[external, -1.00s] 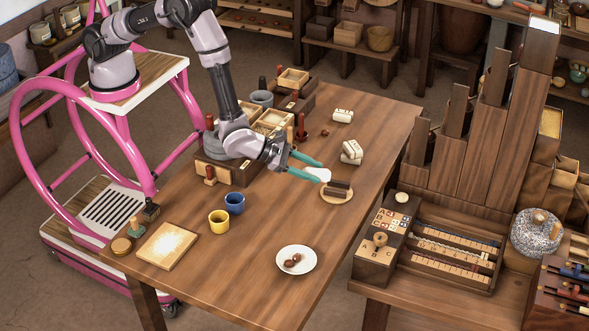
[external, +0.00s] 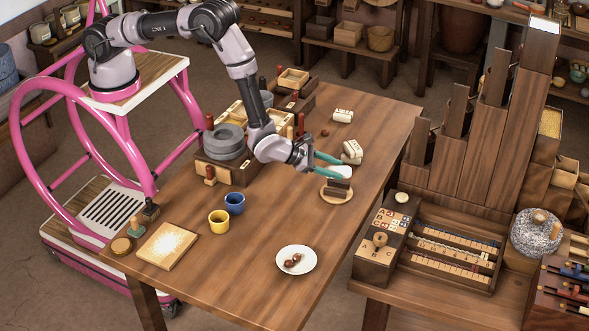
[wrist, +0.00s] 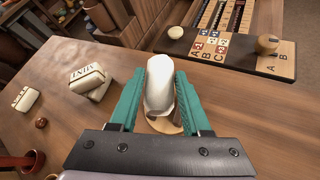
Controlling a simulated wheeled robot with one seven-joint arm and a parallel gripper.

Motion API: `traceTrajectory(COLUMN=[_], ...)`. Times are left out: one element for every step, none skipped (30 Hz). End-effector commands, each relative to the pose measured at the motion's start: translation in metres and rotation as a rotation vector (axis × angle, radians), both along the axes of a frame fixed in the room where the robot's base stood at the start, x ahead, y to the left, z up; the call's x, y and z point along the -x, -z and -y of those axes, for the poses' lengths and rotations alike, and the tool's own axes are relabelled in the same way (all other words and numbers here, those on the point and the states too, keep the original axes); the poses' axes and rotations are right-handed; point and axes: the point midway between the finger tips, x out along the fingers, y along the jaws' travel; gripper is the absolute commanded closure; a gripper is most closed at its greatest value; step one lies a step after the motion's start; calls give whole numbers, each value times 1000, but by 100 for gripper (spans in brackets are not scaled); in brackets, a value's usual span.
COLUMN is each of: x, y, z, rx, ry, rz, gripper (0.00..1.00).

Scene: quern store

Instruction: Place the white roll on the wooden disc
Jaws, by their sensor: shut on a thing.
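My gripper (external: 336,166) is shut on the white roll (external: 343,172). In the wrist view the white roll (wrist: 160,85) lies lengthwise between the two green fingers. The wooden disc (external: 337,198) is a pale round plate on the table, just below the roll in the external view. A dark brown block (external: 340,185) sits on the disc. In the wrist view part of the disc (wrist: 166,126) shows under the near end of the roll. The rest of it is hidden by the roll and fingers. I cannot tell the exact gap between the roll and the block.
White lettered blocks (external: 352,151) lie just behind the gripper, with another (external: 343,116) farther back. A white plate (external: 296,260) with brown items and yellow (external: 219,222) and blue (external: 235,203) cups stand nearer. The table right of the disc is clear.

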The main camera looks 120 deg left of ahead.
Motion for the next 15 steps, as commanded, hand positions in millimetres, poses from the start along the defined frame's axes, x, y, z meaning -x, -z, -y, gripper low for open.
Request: traceTrajectory(x=[0, 0, 0, 0, 0, 0, 0, 0, 0, 0, 0, 0, 0, 0, 0], y=[9, 14, 17, 19, 19, 19, 18, 18, 18, 18, 19, 19, 20, 21, 23], z=[0, 0, 0, 0, 0, 0, 0, 0, 0, 0, 0, 0, 0, 0, 0], rx=[0, 0, 0, -1, -2, -1, 0, 0, -1, -1, -1, -1, -1, -1, -1], ry=[0, 0, 0, 0, 0, 1, 0, 0, 1, 1, 1, 1, 0, 0, 0], rz=[-1, -1, -1, 0, 0, 0, 1, 1, 0, 0, 0, 0, 0, 0, 0], gripper=[100, 100, 100, 100, 100, 100, 100, 100, 100, 100, 100, 100, 100, 100, 100])
